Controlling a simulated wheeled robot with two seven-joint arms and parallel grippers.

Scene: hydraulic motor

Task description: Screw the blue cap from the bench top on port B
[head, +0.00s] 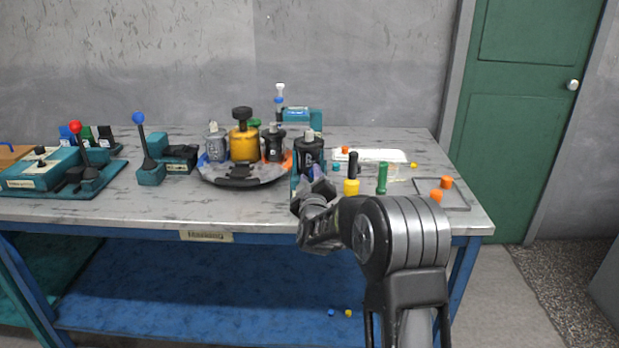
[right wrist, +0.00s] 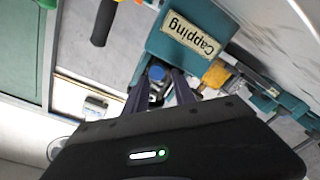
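My right gripper (head: 316,182) is at the front of the bench, just in front of a black motor (head: 308,152) on a teal stand. In the right wrist view the two fingers of my right gripper (right wrist: 160,84) point at a small blue cap (right wrist: 156,73), which shows between their tips. I cannot tell whether the fingers touch it. A grey metal part shows between the fingers. A teal block with a "Capping" label (right wrist: 190,34) is close beside them. Port B cannot be made out. My left gripper is not in view.
A yellow-handled tool (head: 351,184), a green one (head: 382,178) and a wire frame with orange caps (head: 457,208) lie to the right. A round dark tray (head: 240,182) with several motors stands left. Small blue and yellow pieces (head: 348,313) lie on the lower shelf.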

